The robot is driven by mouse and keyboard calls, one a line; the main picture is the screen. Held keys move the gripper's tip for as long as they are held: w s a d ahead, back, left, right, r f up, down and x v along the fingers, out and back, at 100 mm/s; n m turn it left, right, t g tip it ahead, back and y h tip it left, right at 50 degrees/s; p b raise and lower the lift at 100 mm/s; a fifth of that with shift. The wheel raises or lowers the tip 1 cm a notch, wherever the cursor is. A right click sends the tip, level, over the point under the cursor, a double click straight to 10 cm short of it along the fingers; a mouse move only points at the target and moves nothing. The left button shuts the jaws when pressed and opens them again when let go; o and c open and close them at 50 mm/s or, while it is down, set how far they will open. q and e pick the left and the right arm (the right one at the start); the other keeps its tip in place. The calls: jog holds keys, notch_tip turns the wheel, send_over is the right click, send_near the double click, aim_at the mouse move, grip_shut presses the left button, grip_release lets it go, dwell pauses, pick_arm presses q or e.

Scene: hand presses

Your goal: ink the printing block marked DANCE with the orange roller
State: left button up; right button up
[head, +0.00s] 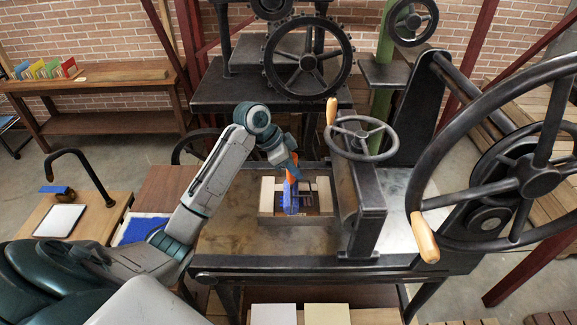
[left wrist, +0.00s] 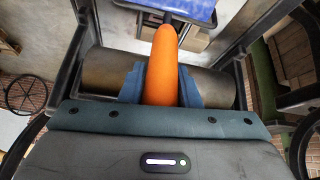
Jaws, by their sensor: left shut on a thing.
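My left gripper (head: 290,163) is shut on the orange handle (head: 294,174) of the roller, which hangs downward. The blue-covered roller drum (head: 291,197) is over the framed bed, in front of the printing block (head: 311,190). I cannot tell whether the drum touches the block. Pale blocks (head: 267,196) frame it on the press bed. Any lettering on the block is too small to read, and the roller hides part of it. In the left wrist view the orange handle (left wrist: 162,68) sits between the blue fingers, with the blue drum (left wrist: 180,9) beyond. My right gripper is not in view.
A blue ink slab (head: 142,229) lies on the stand left of the press bed (head: 235,232). A side table holds a white plate (head: 60,220) and a black curved handle (head: 88,168). The handwheel (head: 361,137) and large wheel (head: 530,178) stand right.

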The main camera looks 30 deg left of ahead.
pick_arm(q)
jog(key=shift+d, duration=0.15)
jog(key=shift+w+d, duration=1.8)
jog(key=shift+d, duration=1)
jog(key=s+a, duration=0.5)
jog(key=a, duration=0.4)
jog(key=shift+s, duration=0.2)
jog(key=shift+d, duration=0.15)
notch_tip(320, 180, up, 5)
jog(key=shift+r, duration=0.1)
